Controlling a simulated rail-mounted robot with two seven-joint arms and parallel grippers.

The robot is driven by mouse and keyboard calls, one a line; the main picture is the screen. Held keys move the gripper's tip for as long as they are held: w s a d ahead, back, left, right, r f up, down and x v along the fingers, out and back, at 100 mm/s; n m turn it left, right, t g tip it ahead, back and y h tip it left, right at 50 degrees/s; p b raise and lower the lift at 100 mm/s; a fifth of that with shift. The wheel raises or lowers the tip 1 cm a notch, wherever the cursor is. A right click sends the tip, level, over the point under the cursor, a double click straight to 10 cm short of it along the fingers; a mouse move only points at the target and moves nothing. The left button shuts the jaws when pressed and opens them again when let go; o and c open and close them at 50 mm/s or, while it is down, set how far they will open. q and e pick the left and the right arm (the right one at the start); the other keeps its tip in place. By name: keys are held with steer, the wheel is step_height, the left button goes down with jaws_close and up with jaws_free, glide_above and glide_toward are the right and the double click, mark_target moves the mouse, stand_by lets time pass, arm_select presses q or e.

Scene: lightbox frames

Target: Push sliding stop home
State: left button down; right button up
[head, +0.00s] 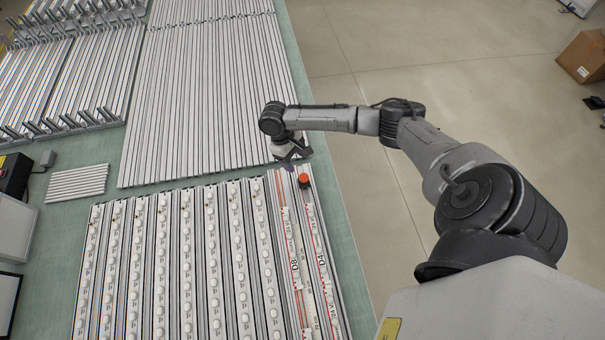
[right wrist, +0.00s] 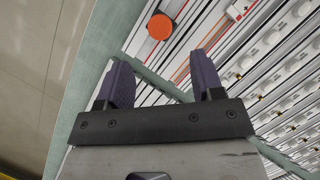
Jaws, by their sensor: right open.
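A round orange-red knob (head: 304,179), which looks like the sliding stop, sits near the far end of a rail with a printed red-and-black scale (head: 318,255). The knob also shows in the right wrist view (right wrist: 160,27), beyond the fingertips and between their lines. My right gripper (head: 289,162) is over the gap at the far end of this rail, close to the knob. Its two dark purple fingers (right wrist: 162,68) are apart with nothing between them. I cannot tell whether a finger touches anything. My left gripper is not in view.
Rows of aluminium strips with white oval parts (head: 190,260) lie left of the scale. Long bare profiles (head: 205,100) lie beyond it. A short stack of profiles (head: 77,184) is at left. The green table (head: 335,215) ends just right of the scale; open floor follows.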

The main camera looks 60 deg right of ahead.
mark_target(304, 177)
steer(key=x, duration=0.8)
steer(key=shift+c, duration=0.2)
jaws_close()
stand_by(0.4)
